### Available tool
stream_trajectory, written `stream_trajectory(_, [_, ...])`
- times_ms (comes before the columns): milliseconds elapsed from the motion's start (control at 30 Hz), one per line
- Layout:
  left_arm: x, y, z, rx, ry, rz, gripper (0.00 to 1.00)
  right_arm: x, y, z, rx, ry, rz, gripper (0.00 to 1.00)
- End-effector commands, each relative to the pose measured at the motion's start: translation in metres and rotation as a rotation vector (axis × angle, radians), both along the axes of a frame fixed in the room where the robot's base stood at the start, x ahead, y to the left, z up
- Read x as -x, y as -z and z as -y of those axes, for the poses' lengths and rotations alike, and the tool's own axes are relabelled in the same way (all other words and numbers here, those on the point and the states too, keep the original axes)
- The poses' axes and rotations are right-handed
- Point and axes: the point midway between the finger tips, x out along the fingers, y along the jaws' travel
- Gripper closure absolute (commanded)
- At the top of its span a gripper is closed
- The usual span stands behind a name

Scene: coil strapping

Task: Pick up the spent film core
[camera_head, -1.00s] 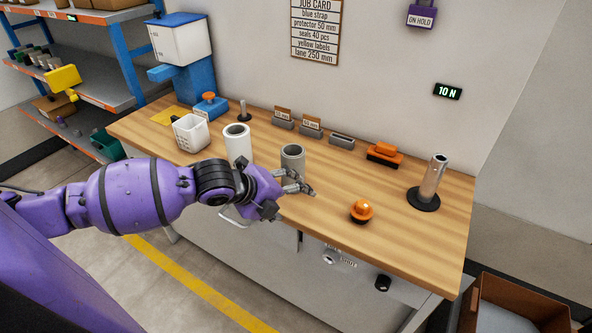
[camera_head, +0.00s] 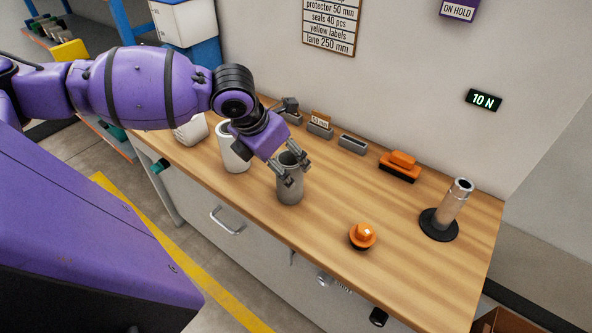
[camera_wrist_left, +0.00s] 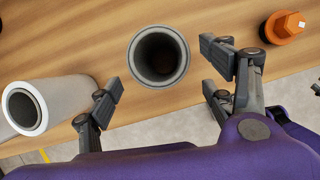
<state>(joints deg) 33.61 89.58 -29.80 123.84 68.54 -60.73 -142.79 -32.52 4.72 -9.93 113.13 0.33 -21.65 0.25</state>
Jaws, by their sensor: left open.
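The spent film core, seen as a grey hollow tube (camera_head: 290,192), stands upright on the wooden bench near its front edge. My left gripper (camera_head: 297,172) is open at the tube's upper part, with its fingers reaching down from above and behind the left side. In the left wrist view the tube's dark open end (camera_wrist_left: 158,55) lies between and slightly beyond the two spread fingers (camera_wrist_left: 160,85). I see no clear contact. A white roll (camera_head: 234,152) stands just left of the tube, partly hidden by my arm. My right gripper is not in view.
An orange knob (camera_head: 362,236) sits on the bench (camera_head: 330,205) to the right of the tube. Farther right stands a metal post on a black base (camera_head: 440,225). An orange-topped block (camera_head: 400,165) and small card holders (camera_head: 320,130) line the back. The white roll is close on the left.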

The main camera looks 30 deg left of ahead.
Motion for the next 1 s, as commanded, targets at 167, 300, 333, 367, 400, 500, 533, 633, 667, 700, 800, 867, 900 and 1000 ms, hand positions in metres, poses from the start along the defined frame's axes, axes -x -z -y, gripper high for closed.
stream_trajectory(167, [-0.009, 0.02, 0.003, 0.005, -0.002, -0.002, 0.25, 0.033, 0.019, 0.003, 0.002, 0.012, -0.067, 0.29])
stream_trajectory(300, [-0.019, 0.037, 0.006, 0.007, -0.003, 0.0, 0.25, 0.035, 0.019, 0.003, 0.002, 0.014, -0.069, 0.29])
stream_trajectory(333, [-0.021, 0.041, 0.007, 0.006, -0.002, 0.0, 0.25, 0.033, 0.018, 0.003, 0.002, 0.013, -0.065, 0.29])
stream_trajectory(367, [-0.023, 0.045, 0.007, 0.006, -0.002, 0.001, 0.25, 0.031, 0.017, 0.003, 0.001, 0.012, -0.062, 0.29])
stream_trajectory(400, [-0.025, 0.05, 0.007, 0.005, -0.002, 0.0, 0.25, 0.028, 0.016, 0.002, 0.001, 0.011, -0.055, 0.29])
stream_trajectory(500, [-0.028, 0.058, 0.007, 0.003, -0.002, 0.0, 0.25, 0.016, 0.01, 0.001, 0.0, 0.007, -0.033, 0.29])
stream_trajectory(533, [-0.028, 0.06, 0.007, 0.003, -0.002, 0.0, 0.25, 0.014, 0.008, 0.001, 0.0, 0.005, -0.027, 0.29])
stream_trajectory(633, [-0.029, 0.061, 0.007, 0.002, -0.001, 0.001, 0.25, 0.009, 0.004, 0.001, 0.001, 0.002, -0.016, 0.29])
stream_trajectory(667, [-0.029, 0.061, 0.007, 0.002, -0.001, 0.001, 0.25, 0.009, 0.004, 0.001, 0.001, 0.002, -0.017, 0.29])
stream_trajectory(700, [-0.029, 0.061, 0.007, 0.002, -0.001, 0.001, 0.25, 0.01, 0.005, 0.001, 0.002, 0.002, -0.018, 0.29])
stream_trajectory(800, [-0.029, 0.06, 0.007, 0.002, -0.001, 0.001, 0.29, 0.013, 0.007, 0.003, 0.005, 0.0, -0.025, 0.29])
stream_trajectory(867, [-0.029, 0.06, 0.007, 0.002, -0.001, 0.001, 0.37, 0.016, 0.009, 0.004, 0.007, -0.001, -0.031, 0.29])
stream_trajectory(900, [-0.029, 0.06, 0.007, 0.002, -0.001, 0.002, 0.43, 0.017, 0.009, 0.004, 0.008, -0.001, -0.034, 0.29])
stream_trajectory(1000, [-0.029, 0.06, 0.007, 0.002, -0.001, 0.001, 0.56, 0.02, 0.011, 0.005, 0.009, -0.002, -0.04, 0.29])
